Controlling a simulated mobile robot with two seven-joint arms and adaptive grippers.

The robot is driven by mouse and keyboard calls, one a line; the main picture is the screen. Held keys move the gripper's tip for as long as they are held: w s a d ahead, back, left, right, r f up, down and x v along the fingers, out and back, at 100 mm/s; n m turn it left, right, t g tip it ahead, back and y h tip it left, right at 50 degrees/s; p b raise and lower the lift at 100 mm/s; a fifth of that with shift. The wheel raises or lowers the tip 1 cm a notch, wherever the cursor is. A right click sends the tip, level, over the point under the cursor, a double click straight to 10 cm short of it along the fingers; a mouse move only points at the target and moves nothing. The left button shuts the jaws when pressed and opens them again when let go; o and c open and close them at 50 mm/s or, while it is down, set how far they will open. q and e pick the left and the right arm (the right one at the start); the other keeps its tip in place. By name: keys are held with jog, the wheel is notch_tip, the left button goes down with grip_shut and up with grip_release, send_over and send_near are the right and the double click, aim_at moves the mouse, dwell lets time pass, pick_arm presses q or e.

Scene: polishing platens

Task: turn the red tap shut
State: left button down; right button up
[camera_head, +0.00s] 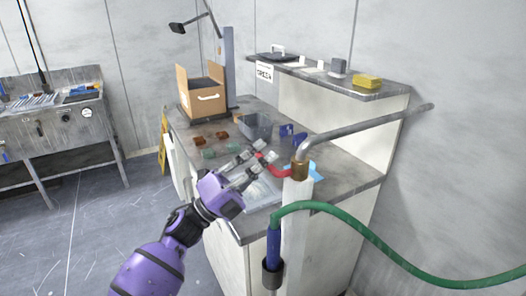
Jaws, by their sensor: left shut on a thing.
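The red tap (279,171) is a short curved red lever beside the brass fitting (300,170) of a grey pipe, in the middle of the head view. My left gripper (266,152) reaches in from the lower left. Its fingers are closed on the red lever's outer end, and red shows between and beside the fingertips. The exact contact is small and partly hidden by the fingers. My right gripper is not in view.
A green hose (370,232) with a blue end hangs in front of the bench (212,118). A cardboard box (205,103), a grey bin (255,127) and small coloured blocks stand behind my gripper. A raised shelf (330,80) holds a yellow block (367,81). Floor is clear at left.

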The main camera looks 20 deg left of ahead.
pick_arm(q)
jog(key=shift+f+n+y, duration=0.25)
jog(key=shift+n+y, duration=0.05)
jog(key=shift+n, duration=0.4)
jog(key=shift+t, duration=0.4)
jog(key=shift+f+n+y, duration=0.15)
jog(key=shift+n+y, duration=0.15)
jog(key=shift+n, duration=0.1)
jog(key=c, duration=1.8)
grip_release()
jog(key=shift+o, duration=0.2)
jog(key=shift+a, duration=0.1)
jog(key=v, duration=1.2)
